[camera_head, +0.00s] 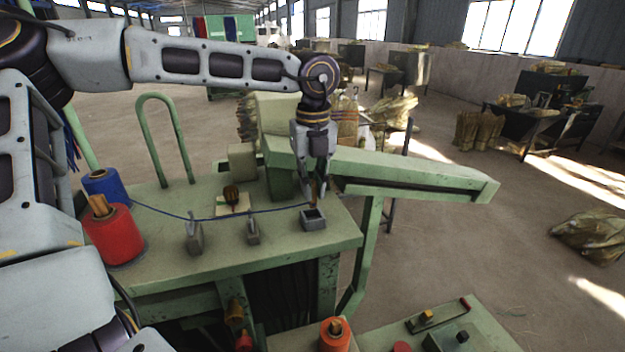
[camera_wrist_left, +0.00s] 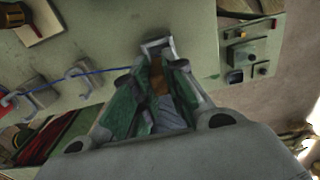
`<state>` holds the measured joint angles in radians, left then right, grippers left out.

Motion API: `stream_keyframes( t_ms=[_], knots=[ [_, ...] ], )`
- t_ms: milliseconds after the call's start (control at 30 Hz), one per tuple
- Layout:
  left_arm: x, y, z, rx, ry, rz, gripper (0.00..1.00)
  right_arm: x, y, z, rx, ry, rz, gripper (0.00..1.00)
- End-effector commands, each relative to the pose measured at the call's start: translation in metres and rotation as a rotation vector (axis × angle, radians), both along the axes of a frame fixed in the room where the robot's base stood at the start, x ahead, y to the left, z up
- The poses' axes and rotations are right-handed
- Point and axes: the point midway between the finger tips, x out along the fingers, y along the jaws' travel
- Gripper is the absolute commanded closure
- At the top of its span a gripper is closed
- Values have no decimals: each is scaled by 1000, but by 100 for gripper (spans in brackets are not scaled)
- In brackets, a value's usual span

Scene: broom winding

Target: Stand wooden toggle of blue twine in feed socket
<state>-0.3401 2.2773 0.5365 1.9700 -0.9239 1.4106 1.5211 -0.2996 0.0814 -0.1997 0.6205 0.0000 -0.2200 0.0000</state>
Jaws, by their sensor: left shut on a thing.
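The brown wooden toggle (camera_head: 315,191) is between the fingertips of my left gripper (camera_head: 318,190), which is shut on it. It also shows in the left wrist view (camera_wrist_left: 158,78), partly hidden by the fingers. The feed socket (camera_head: 313,221) is a small grey square box on the green bench, right below the toggle; its rim shows in the left wrist view (camera_wrist_left: 158,46). I cannot tell whether the toggle's lower end is inside it. The blue twine (camera_head: 240,213) runs from the blue spool (camera_head: 105,188) to the toggle. My right gripper is not in view.
Two grey guides (camera_head: 194,237) (camera_head: 253,230) stand on the bench (camera_head: 215,262) along the twine. A red spool (camera_head: 115,238) stands at the left, and a dark round knob (camera_head: 231,195) on a pale plate lies behind. A green machine arm (camera_head: 420,173) extends right.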

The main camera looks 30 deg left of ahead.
Motion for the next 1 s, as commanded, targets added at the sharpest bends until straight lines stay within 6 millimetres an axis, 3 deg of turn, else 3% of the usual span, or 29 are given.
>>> stream_keyframes(
  t_ms=[1000],
  knots=[
    [0,0,-42,1,-1,-2,100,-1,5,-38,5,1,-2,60]
  ],
)
